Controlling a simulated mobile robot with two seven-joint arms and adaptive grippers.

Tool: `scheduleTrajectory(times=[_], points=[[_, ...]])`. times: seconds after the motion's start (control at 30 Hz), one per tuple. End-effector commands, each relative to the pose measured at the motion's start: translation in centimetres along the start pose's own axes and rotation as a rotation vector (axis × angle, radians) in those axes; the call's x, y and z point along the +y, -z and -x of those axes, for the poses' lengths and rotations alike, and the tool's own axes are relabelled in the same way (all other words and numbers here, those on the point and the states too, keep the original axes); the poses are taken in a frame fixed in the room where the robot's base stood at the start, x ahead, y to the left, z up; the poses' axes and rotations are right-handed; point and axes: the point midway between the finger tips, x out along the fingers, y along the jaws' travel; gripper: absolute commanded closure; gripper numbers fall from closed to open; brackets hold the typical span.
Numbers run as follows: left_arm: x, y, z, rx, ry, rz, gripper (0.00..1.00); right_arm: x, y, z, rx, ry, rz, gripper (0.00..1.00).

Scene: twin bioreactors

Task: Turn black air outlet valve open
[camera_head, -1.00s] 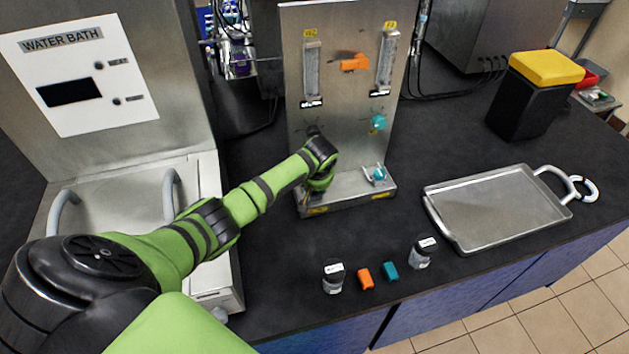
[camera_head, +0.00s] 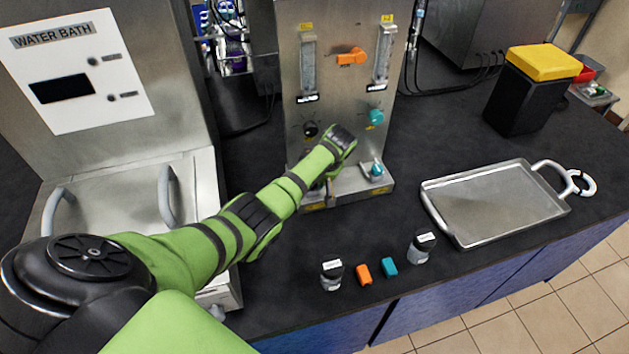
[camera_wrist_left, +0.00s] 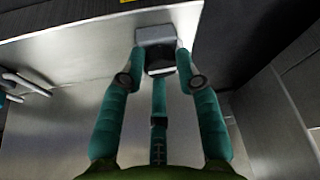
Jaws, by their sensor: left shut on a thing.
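My left gripper (camera_head: 324,186) is low at the left front of the steel panel (camera_head: 350,98), mostly hidden behind my own wrist. In the left wrist view its two teal fingers (camera_wrist_left: 160,58) close around a small grey and black part (camera_wrist_left: 158,40), which I take as the black air outlet valve. The valve is hidden in the head view, so its exact angle cannot be told there. A teal valve (camera_head: 375,170) is on the panel's base to the right. A black knob (camera_head: 311,129) shows above the gripper. My right gripper is not in view.
Two small jars, an orange block (camera_head: 363,274) and a teal block (camera_head: 389,267) stand in front. A metal tray (camera_head: 495,200) lies right; the water bath (camera_head: 120,200) is left.

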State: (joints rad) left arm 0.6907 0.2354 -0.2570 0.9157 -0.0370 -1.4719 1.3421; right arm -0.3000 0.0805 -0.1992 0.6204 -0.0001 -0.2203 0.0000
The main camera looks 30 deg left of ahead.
Motion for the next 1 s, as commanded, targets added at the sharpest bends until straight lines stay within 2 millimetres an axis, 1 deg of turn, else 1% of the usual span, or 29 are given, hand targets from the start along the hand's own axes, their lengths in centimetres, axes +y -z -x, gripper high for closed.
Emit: scheduleTrajectory(times=[0.03,0.37,0.4,0.43,0.8,0.87,1.0], points=[[-0.1,0.5,0.1,0.009,0.002,0.006,1.00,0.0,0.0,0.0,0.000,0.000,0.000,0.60],[-0.1,0.5,0.1,0.010,0.004,0.007,1.00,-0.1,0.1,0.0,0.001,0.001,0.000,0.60],[-0.1,0.5,0.1,0.010,0.004,0.007,0.55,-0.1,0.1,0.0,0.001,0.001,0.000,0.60],[-0.1,0.5,0.1,0.010,0.004,0.007,0.46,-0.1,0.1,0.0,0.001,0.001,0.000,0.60],[0.0,0.2,0.2,0.004,0.002,0.003,0.46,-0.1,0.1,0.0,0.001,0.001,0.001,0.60],[0.0,0.1,0.5,0.004,0.000,0.003,0.46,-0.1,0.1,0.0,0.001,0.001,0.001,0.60],[0.1,0.1,2.2,0.005,-0.002,0.003,0.46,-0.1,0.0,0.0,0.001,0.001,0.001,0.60]])
